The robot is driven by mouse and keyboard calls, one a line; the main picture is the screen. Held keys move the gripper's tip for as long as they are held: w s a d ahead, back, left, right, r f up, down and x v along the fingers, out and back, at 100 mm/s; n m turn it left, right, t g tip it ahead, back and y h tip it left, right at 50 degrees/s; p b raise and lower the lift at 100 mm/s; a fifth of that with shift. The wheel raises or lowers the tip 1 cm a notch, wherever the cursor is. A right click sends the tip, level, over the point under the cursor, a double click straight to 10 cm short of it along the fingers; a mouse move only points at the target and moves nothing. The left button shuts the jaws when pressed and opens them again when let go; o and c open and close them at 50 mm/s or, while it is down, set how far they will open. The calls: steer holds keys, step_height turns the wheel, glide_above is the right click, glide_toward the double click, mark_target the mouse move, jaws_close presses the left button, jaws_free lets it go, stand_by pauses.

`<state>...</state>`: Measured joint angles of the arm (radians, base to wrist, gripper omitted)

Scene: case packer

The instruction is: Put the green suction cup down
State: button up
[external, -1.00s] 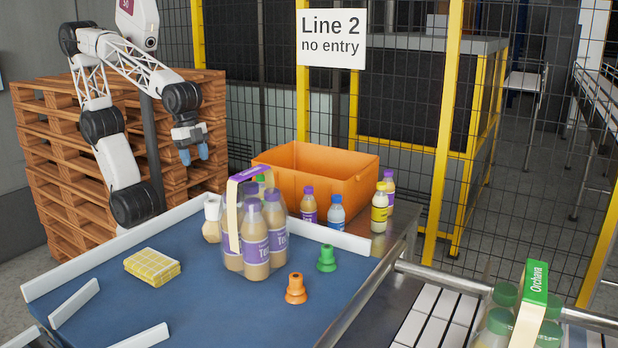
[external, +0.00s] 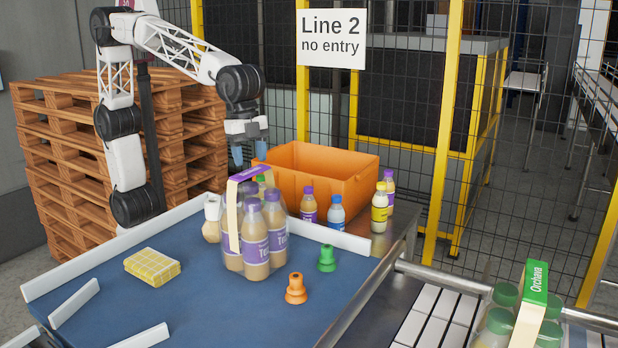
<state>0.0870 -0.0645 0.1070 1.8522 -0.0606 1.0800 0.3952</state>
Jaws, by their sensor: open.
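The green suction cup (external: 326,258) stands upright on the blue table surface (external: 215,305), near its right edge and right of the bottle pack. My gripper (external: 250,157) is open and empty. It hangs in the air above and behind the bottle pack, at the left end of the orange crate, well apart from the green suction cup. Another green piece shows partly behind the bottle pack, mostly hidden.
An orange suction cup (external: 296,288) stands in front of the green one. The orange crate (external: 340,195) and several loose bottles stand behind a white rail (external: 325,234).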

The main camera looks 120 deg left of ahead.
steer(key=w+d+f+m, duration=0.15)
steer(key=w+d, duration=0.25)
steer(key=w, duration=1)
steer(key=m, duration=0.3)
glide_above(327, 246)
steer(key=a, duration=0.1)
step_height(327, 246, down, 4)
steer(key=shift+s+r+n+g, duration=0.15)
steer(key=shift+n+g, duration=0.1)
steer(key=shift+g, duration=0.05)
steer(key=shift+d+f, duration=0.1)
steer(key=shift+f, duration=1.2)
steer(key=shift+w+d+f, duration=0.1)
steer(key=shift+d+f, duration=0.15)
steer(key=shift+f, duration=1.05)
steer(key=shift+w+d+f, duration=0.1)
steer(key=shift+d+f, duration=0.1)
steer(key=shift+f, duration=1.05)
